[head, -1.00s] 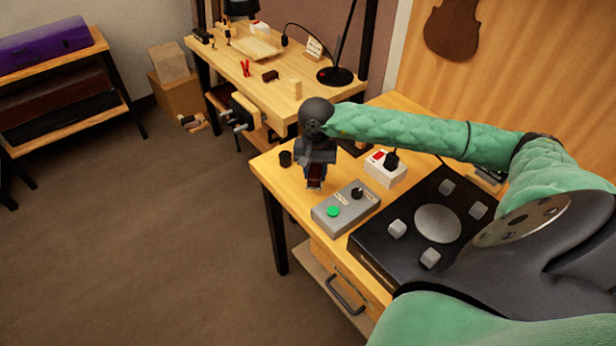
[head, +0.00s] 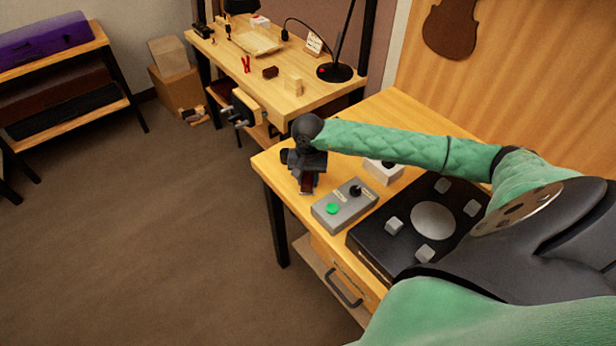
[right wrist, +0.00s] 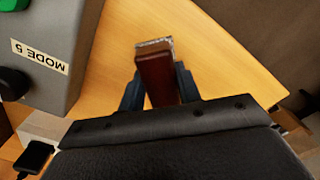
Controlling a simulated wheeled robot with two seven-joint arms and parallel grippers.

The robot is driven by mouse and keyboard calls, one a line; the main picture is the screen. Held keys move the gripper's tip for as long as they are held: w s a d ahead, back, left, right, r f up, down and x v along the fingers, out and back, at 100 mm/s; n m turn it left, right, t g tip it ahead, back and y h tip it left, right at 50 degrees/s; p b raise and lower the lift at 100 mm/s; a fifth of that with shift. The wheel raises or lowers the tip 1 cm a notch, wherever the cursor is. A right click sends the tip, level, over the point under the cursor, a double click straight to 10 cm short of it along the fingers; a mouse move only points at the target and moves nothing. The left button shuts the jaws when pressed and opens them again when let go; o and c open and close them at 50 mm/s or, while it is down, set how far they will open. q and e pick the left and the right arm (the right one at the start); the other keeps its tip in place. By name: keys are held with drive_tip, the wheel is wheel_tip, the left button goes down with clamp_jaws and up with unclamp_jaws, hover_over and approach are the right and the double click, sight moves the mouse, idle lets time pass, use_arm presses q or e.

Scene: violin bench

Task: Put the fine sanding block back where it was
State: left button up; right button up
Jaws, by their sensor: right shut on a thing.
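My right gripper (head: 306,180) is shut on a dark red-brown block with a grey, rough-looking end face, which looks like the sanding block (right wrist: 158,78). In the right wrist view the block sits between the two fingers, with the pale wooden table below it. In the head view the gripper points down over the left end of the near table (head: 268,162), beside the grey control box. I cannot tell whether the block touches the tabletop, nor read its grade. My left gripper is not in view.
The grey control box (head: 330,218) with a green button stands just right of the gripper. The far bench holds another dark red block (head: 270,72) and a pale block (head: 293,86).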

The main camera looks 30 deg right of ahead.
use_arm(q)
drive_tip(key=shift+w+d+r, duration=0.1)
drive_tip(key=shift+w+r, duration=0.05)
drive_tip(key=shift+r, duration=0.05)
use_arm(e)
drive_tip(key=shift+f, duration=0.15)
drive_tip(key=o, duration=0.9)
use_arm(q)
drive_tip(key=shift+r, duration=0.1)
